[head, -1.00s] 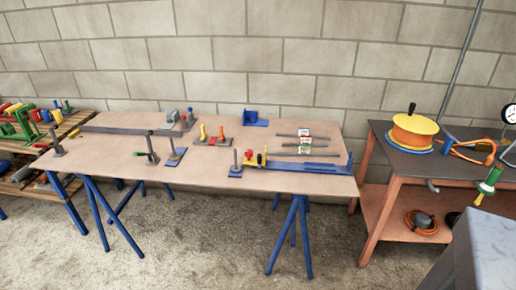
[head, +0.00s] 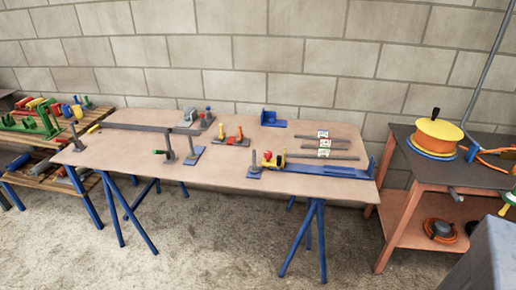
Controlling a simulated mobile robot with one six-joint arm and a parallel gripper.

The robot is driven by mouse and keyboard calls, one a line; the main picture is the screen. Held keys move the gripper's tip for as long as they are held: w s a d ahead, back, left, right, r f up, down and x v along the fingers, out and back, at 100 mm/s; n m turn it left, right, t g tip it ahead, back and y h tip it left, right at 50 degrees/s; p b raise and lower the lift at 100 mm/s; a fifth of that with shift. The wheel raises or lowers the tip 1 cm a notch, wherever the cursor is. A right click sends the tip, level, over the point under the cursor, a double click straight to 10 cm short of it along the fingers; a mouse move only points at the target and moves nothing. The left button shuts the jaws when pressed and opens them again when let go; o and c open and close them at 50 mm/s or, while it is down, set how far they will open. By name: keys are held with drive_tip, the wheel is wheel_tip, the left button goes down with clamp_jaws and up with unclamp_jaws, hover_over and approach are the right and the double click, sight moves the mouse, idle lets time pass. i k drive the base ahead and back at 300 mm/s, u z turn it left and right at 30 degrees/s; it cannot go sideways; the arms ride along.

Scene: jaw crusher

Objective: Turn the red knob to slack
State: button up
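Another small red part (head: 240,133) stands upright on a dark plate near the middle of the bench. My gripper is not in view.
The workbench (head: 225,172) stands on blue trestles against a block wall. A wooden rack with coloured parts is at the left. An orange-legged cart (head: 432,172) carries an orange and yellow drum (head: 437,135). A grey block fills the lower right. The floor in front is clear.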

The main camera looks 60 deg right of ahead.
sight(268, 154)
drive_tip(key=i, duration=0.9)
drive_tip(key=z, duration=0.05)
